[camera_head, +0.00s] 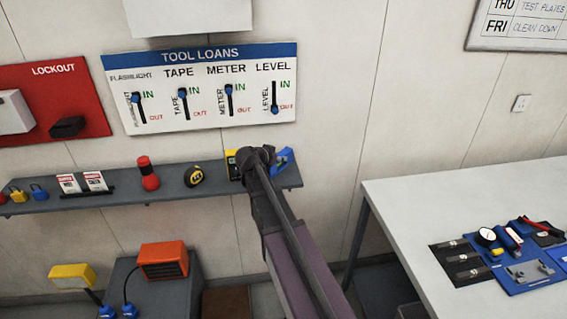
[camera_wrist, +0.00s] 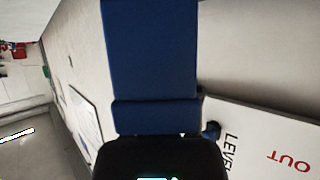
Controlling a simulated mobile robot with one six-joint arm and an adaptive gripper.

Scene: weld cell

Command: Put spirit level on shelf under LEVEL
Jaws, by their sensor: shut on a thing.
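My gripper (camera_head: 270,158) is at the right end of the grey wall shelf (camera_head: 130,197), seen mostly from behind my arm. It is shut on the blue spirit level (camera_head: 283,161), which shows just right of it, under the LEVEL column of the TOOL LOANS board (camera_head: 205,82). In the wrist view the level is a broad blue bar (camera_wrist: 150,60) filling the upper middle. The fingertips are hidden there. I cannot tell whether the level touches the shelf. The LEVEL slider knob (camera_head: 275,110) is down at OUT; the other three knobs are up at IN.
A yellow meter (camera_head: 232,165) stands close left of my gripper, partly hidden. A tape measure (camera_head: 194,176) and red flashlight (camera_head: 148,173) are further left on the shelf. A white table (camera_head: 410,195) with tools on a blue mat (camera_head: 505,278) is at right.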

